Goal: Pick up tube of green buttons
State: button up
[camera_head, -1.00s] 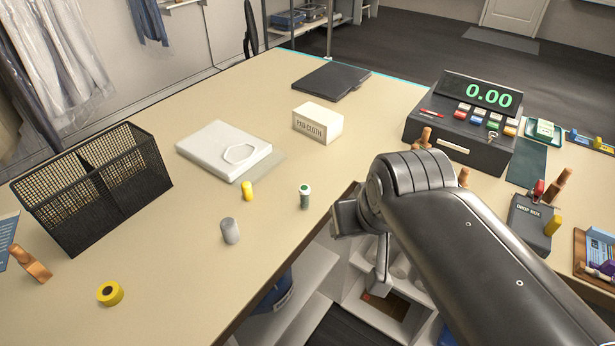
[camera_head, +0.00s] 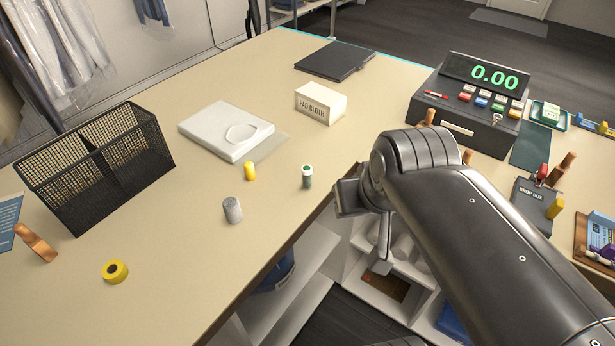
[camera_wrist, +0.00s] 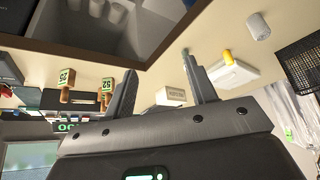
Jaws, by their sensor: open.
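The tube of green buttons (camera_head: 307,176) stands upright on the table near its front edge, with a pale cap and a green body. In the wrist view a small green tube (camera_wrist: 186,54) shows just beyond the right-hand finger, partly hidden by it. My gripper (camera_head: 362,225) hangs past the table's front edge, to the right of the tube and apart from it. In the wrist view its two fingers (camera_wrist: 163,88) are spread wide with nothing between them.
A yellow tube (camera_head: 250,171) and a grey cylinder (camera_head: 232,210) stand left of the tube. A black mesh basket (camera_head: 100,170) stands left; a register (camera_head: 465,110) stands right.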

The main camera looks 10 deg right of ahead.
jog(key=shift+w, duration=0.1)
jog(key=m+g, duration=0.1)
send_near(307, 175)
jog(key=w+f, duration=0.1)
jog(key=w, duration=0.1)
jog(key=x, duration=0.6)
jog(key=shift+s+a, duration=0.1)
jog(key=shift+a, duration=0.05)
jog(key=shift+d+x, duration=0.15)
jog(key=shift+x, duration=1.15)
jog(key=shift+d+x, duration=0.1)
jog(key=shift+x, duration=1.2)
jog(key=shift+s+f, duration=0.1)
jog(key=shift+s, duration=0.1)
jog(key=shift+c, duration=0.4)
jog(key=c, duration=1)
